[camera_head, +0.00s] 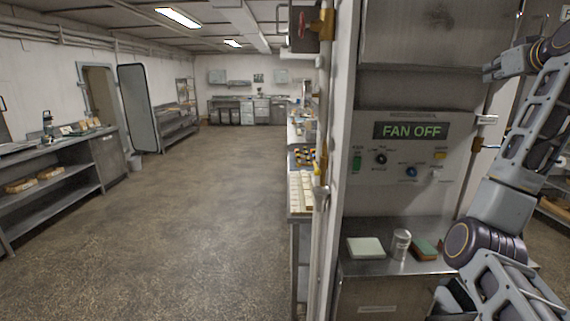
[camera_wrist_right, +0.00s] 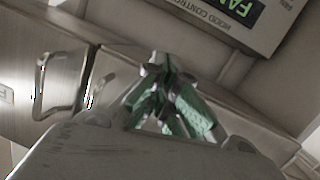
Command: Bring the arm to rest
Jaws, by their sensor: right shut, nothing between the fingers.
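My right arm comes in from the right side of the head view, folded up, with its elbow low beside the steel counter. My right gripper (camera_head: 488,73) is raised in front of the steel hood (camera_head: 430,45), above and to the right of the fan panel. In the right wrist view the green-padded fingers (camera_wrist_right: 160,65) are together with nothing between them. My left gripper is not in view.
The fan panel (camera_head: 405,160) reads FAN OFF. Open floor (camera_head: 200,210) lies to the left.

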